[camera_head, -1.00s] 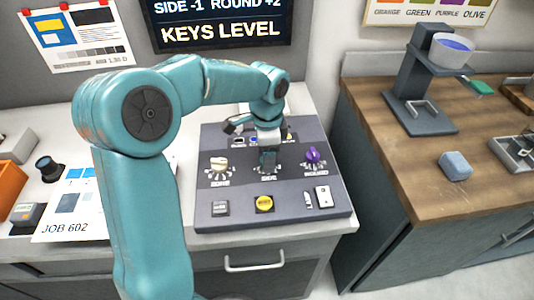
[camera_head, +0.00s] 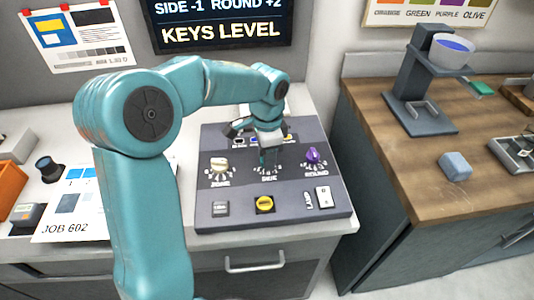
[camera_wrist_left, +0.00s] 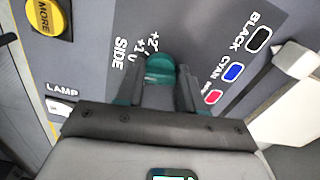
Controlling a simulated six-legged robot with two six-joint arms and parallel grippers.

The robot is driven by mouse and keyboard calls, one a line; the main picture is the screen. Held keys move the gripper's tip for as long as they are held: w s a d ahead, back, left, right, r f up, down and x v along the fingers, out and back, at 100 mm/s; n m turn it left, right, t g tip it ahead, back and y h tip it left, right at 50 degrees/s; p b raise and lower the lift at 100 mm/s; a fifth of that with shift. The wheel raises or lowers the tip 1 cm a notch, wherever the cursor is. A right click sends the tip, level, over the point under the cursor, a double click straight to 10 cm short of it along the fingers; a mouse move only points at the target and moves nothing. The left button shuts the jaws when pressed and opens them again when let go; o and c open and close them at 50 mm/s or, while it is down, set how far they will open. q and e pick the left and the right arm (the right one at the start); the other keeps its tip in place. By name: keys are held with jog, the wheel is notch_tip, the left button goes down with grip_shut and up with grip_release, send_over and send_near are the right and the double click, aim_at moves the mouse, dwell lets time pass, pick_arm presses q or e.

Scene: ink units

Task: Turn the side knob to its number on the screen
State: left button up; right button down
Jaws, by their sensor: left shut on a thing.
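The grey control panel (camera_head: 285,190) lies on the white counter with three labelled dials: a cream knob at left, the side knob in the middle, a purple knob at right. The screen (camera_head: 222,22) on the wall reads "SIDE -1 ROUND +2" and "KEYS LEVEL". My left gripper (camera_head: 268,160) points down over the middle dial. In the left wrist view its fingers are shut on the teal side knob (camera_wrist_left: 160,68), beside the "SIDE" label and marks "+2", "+1", "0". The fingers hide the other marks, and the knob's pointer cannot be made out. My right gripper is out of view.
The cream knob (camera_head: 219,164) and purple knob (camera_head: 313,155) stand close on either side of the gripper. A yellow button (camera_head: 264,204) and a lamp switch (camera_head: 323,196) are nearer the front. A wooden counter (camera_head: 400,180) stands to the right.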

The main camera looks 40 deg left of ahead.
pick_arm(q)
jog(key=shift+n, duration=2)
jog(key=o, duration=1)
jog(key=shift+o, duration=0.2)
notch_tip(320, 180, up, 16)
jog(key=p, duration=0.1)
jog(key=shift+r+p, duration=0.25)
jog(key=shift+p, duration=0.05)
